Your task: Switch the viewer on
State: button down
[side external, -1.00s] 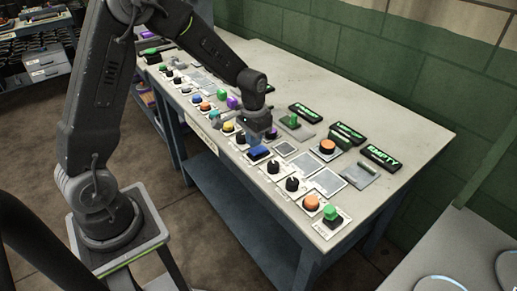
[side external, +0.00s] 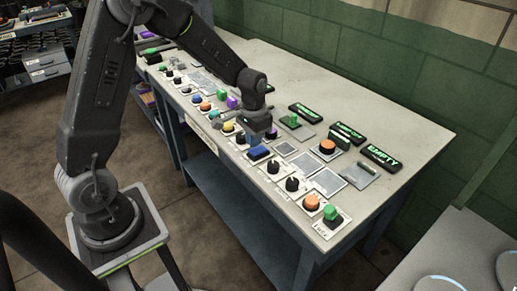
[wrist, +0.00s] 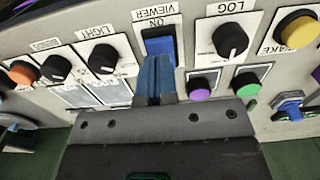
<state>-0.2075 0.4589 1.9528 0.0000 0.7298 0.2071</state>
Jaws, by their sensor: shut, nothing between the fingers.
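The viewer switch is a blue rocker (wrist: 160,42) in a dark frame on a white plate marked VIEWER, with ON printed beside it. In the side view the blue rocker (side external: 259,153) sits at the front of the bench, just below my gripper (side external: 262,138). In the wrist view my gripper (wrist: 156,62) is shut and empty, its bluish fingers pointing at the rocker and covering its near part. I cannot tell whether the fingertips touch it, nor which way the rocker is tipped.
Black knobs for LOG (wrist: 231,38) and LIGHT (wrist: 102,58) flank the switch. A yellow button (wrist: 298,30), a purple button (wrist: 200,88) and a green button (wrist: 247,84) are close by. Lit signs, one reading EMPTY (side external: 381,158), stand along the bench's back.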

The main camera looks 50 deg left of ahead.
aim_at(254, 151)
jog(key=shift+f, duration=1.3)
dwell(0.8)
jog(key=shift+r, duration=3.55)
jog(key=shift+r, duration=0.1)
jog(key=s+d+r+t, duration=0.2)
jog(key=s+d+r, duration=0.2)
jog(key=s+r, duration=0.3)
jog(key=s+d+r+t, duration=0.3)
jog(key=s+r, duration=0.4)
jog(key=s, duration=0.6)
jog(key=shift+d+t, duration=0.3)
jog(key=shift+d, duration=0.4)
